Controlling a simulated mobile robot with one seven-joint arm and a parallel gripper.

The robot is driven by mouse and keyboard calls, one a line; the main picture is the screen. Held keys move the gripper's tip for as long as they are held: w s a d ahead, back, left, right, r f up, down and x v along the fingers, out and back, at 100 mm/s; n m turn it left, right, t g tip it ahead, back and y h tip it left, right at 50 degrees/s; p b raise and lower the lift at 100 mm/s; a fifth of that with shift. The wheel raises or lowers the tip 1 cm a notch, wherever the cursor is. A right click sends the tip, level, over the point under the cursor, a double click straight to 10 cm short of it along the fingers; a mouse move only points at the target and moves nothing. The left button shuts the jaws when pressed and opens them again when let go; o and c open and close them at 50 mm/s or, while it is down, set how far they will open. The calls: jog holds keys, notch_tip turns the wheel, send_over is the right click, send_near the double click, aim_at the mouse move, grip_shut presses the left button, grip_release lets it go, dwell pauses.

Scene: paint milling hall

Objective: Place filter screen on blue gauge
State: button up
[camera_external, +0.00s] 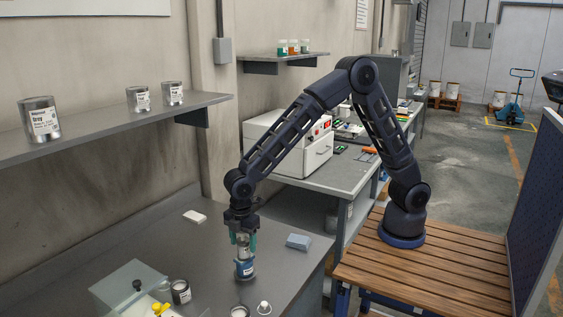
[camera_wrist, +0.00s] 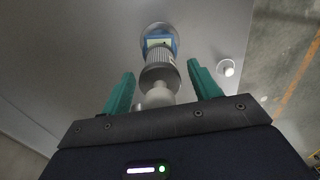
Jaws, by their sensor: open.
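The blue gauge (camera_external: 245,269) stands upright on the grey bench directly under my gripper (camera_external: 244,251). In the wrist view its blue face (camera_wrist: 171,43) lies just past the fingertips, with a ribbed grey barrel and a pale rounded end nearer the palm. My gripper (camera_wrist: 161,68) is open, with one green finger on each side of this upright part. I cannot tell whether the fingers touch it. I cannot clearly pick out the filter screen. A small open tin (camera_external: 181,291) and a cup (camera_external: 240,312) stand near the front of the bench.
A small white-capped item (camera_external: 264,308) stands close by at the front; it may be the white one in the wrist view (camera_wrist: 227,68). A clear box (camera_external: 128,284) is at front left. A blue-grey block (camera_external: 299,242) lies right, a white slab (camera_external: 194,216) behind.

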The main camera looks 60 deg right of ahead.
notch_tip(320, 180, up, 12)
jog(key=shift+f, duration=0.15)
dwell(0.3)
jog(key=shift+d, duration=0.2)
jog(key=d+r+m+t, duration=0.1)
jog(key=d+r+m, duration=0.4)
jog(key=d, duration=1.1)
jog(key=d+r+m+t, duration=0.1)
jog(key=d+r+m, duration=0.2)
jog(key=d+r, duration=0.8)
jog(key=s+d+f+m+t, duration=0.1)
jog(key=s+d+f+m, duration=0.1)
jog(key=s+d, duration=0.4)
jog(key=s+d+f+m, duration=0.2)
jog(key=s+d+m, duration=0.2)
jog(key=d, duration=0.7)
jog(key=s+d+f+m+t, duration=0.1)
jog(key=s+d+m, duration=0.3)
jog(key=s+d, duration=0.4)
jog(key=shift+d+f+t, duration=0.3)
jog(key=shift+d+f, duration=0.1)
jog(key=shift+d, duration=0.45)
